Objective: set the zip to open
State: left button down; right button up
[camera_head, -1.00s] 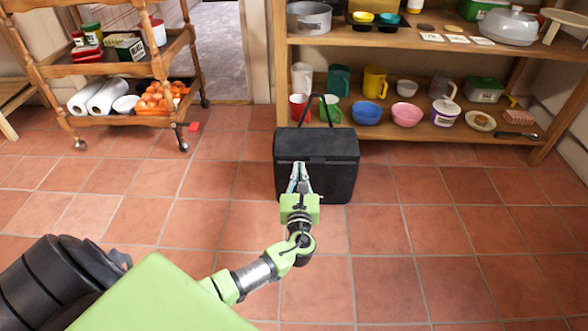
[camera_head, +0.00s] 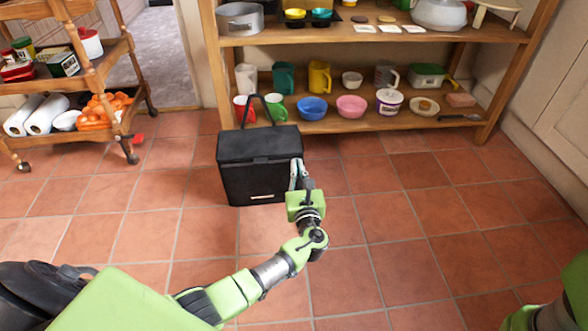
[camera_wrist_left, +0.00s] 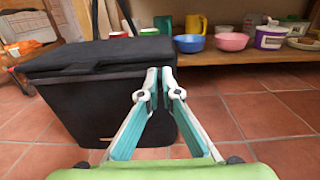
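A black box-shaped bag (camera_head: 258,170) with a raised handle (camera_head: 240,108) stands upright on the tiled floor. Its lid looks closed, with a seam below the rim; I cannot make out the zip's pull. A small pale label is low on its front. My left gripper (camera_head: 296,172) is at the bag's right front edge, near the lid seam. My right gripper is out of view.
A wooden shelf (camera_head: 370,125) with cups, bowls and boxes stands just behind the bag. A wooden trolley (camera_head: 128,80) with food and paper rolls stands at the left. The floor to the right and in front is clear.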

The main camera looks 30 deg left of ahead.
pick_arm(q)
jog(key=shift+d, duration=0.1)
jog(key=c, duration=2.2)
grip_release()
jog(key=shift+c, duration=0.2)
notch_tip(320, 180, up, 10)
